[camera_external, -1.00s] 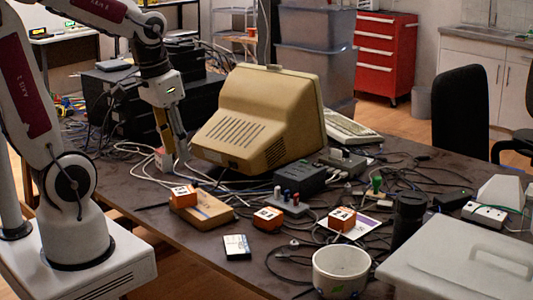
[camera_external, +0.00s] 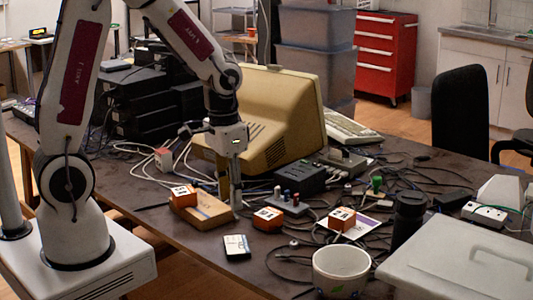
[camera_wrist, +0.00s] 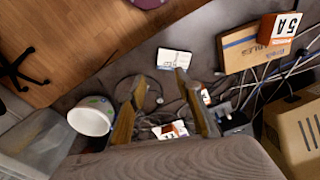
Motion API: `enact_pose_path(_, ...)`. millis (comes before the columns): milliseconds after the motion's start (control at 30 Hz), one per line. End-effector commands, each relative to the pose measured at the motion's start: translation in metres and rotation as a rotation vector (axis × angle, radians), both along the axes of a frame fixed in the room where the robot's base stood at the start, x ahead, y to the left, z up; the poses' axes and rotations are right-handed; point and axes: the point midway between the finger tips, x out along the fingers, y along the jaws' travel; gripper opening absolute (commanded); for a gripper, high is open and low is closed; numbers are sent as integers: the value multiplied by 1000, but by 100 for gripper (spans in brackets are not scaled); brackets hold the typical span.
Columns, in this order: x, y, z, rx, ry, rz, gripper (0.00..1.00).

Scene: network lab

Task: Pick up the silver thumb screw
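A small silver piece that looks like the thumb screw (camera_external: 294,243) lies on the dark table between the black-and-white card and the white bowl in the external view. It is too small to be sure of. In the wrist view a small pale spot (camera_wrist: 159,100) between my fingers seems to be the same piece. My gripper (camera_external: 236,207) points down above the table beside the cardboard box, left of the piece and apart from it. In the wrist view my gripper (camera_wrist: 160,82) has its two fingers spread with nothing held between them.
An orange block (camera_external: 267,219) stands close to my gripper. Another orange block sits on the cardboard box (camera_external: 212,213). The card (camera_external: 237,246), the white bowl (camera_external: 341,270) and loose black cables lie around. The beige monitor (camera_external: 270,115) stands behind my gripper.

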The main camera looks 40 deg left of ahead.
Motion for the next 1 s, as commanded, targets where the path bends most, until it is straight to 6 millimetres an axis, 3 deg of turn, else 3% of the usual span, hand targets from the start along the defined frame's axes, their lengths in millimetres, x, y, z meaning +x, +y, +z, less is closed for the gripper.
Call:
enact_pose_path(300, 30, -29, -51, -3, -7, -49, 34)
enact_pose_path(533, 57, -45, -77, -19, -53, -68, 34)
enact_pose_path(800, 101, -62, -71, -63, -184, -73, 34)
enact_pose_path(1000, 108, -64, -69, -71, -215, -76, 34)
